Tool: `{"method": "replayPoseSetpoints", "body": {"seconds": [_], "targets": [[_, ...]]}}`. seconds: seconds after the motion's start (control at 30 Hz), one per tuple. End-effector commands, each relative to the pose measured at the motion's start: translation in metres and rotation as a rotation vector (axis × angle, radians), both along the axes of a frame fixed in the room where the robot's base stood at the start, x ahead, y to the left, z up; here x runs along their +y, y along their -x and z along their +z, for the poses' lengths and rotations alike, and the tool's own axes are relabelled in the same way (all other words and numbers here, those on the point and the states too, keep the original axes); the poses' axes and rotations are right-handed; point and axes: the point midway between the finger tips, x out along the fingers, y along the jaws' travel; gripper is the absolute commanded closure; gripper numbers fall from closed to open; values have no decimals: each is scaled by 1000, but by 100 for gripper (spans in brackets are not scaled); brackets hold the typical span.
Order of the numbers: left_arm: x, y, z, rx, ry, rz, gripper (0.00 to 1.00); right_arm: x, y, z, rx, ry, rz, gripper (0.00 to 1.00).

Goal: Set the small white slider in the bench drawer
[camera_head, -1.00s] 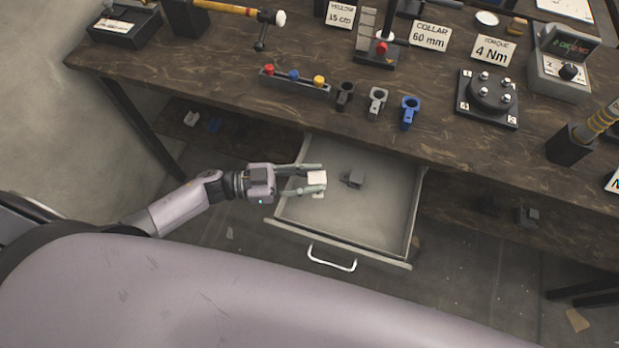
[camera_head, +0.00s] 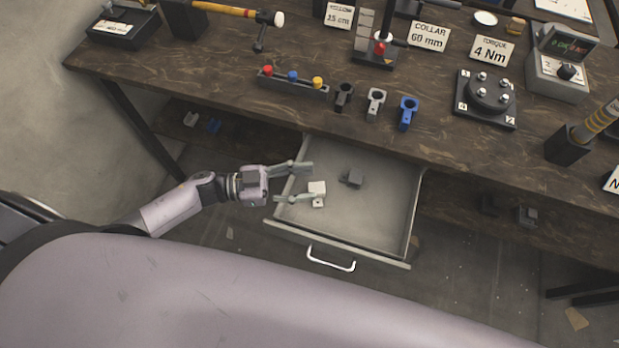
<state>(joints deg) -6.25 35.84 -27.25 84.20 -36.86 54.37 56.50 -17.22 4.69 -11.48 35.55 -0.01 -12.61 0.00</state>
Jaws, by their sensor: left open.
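The small white slider (camera_head: 318,190) rests in the open bench drawer (camera_head: 385,225), near its left side. My left gripper (camera_head: 302,183) is open at the drawer's left side, with its two fingers spread apart. The slider is just beyond the fingertips, close to the lower one; I cannot tell whether they touch. A dark grey slider-like block (camera_head: 352,178) also lies in the drawer, to the right of the white one. My right gripper is out of view.
The drawer's white handle (camera_head: 331,259) faces me. On the bench stand dark, light grey and blue clamp-like parts (camera_head: 376,102) and a rack with coloured knobs (camera_head: 293,80). Small pieces lie on the shelf below, left (camera_head: 191,119) and right (camera_head: 527,215). The drawer's right half is clear.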

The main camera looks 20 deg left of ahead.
Motion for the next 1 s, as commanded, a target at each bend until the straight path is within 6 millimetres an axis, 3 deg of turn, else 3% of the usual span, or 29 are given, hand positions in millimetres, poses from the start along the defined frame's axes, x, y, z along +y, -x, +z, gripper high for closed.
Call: {"method": "replayPoseSetpoints", "body": {"seconds": [0.2, 0.4, 0.6, 0.87, 0.97, 1.0], "targets": [[49, 18, -2, -2, -3, 0, 53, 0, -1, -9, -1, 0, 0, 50], [83, 29, 0, -7, 1, -1, 53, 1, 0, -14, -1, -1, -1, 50], [98, 34, 2, -10, 4, -1, 53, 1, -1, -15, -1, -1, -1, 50], [100, 33, 1, -11, 3, 9, 53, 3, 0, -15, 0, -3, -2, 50], [106, 20, -17, -4, -16, 103, 53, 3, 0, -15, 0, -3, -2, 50], [112, 11, -33, 5, -37, 180, 53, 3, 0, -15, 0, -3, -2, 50]]}}
